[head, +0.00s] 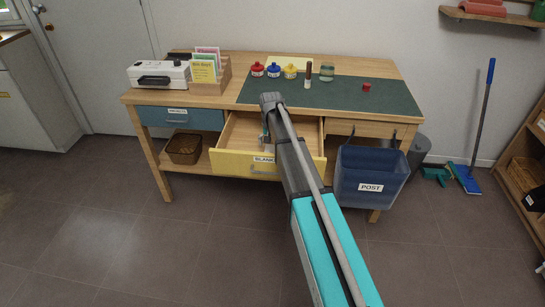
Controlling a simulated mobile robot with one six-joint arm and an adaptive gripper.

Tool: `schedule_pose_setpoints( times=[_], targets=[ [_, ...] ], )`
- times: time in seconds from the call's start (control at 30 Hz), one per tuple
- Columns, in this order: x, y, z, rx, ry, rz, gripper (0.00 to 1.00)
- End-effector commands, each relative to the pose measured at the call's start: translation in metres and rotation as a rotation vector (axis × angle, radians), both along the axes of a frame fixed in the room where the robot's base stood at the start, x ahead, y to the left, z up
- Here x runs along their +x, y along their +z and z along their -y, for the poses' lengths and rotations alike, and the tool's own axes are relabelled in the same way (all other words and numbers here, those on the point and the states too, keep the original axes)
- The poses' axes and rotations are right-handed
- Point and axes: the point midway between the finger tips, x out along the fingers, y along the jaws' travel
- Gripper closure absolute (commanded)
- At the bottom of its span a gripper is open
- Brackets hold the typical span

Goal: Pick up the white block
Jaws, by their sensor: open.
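I cannot make out a white block in the head view. The yellow-fronted drawer (232,166), labelled BLANK, is pulled open under the workbench, and its inside is partly hidden by my arm. My gripper (265,138) points down at the open drawer, in its left-middle part as seen here. It is small and partly covered by my wrist, and I see nothing held in it. I cannot tell how deep in the drawer its fingertips are.
The workbench (240,75) carries a white machine (158,74), a card holder (221,77), red, blue and yellow pots, a glass jar (326,73) and a small red object (366,87) on a green mat (390,97). A blue POST bin (365,165) hangs at right.

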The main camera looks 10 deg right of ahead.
Motion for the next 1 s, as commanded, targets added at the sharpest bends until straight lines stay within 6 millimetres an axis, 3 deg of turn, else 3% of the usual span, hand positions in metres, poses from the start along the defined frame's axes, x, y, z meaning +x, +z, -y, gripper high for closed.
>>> schedule_pose_setpoints(
  times=[0.33,1.0],
  targets=[
    [0.0,-0.026,0.0,0.0,0.0,0.0,0.0],
    [0.0,-0.028,0.0,0.0,0.0,0.0,0.0]
  ],
)
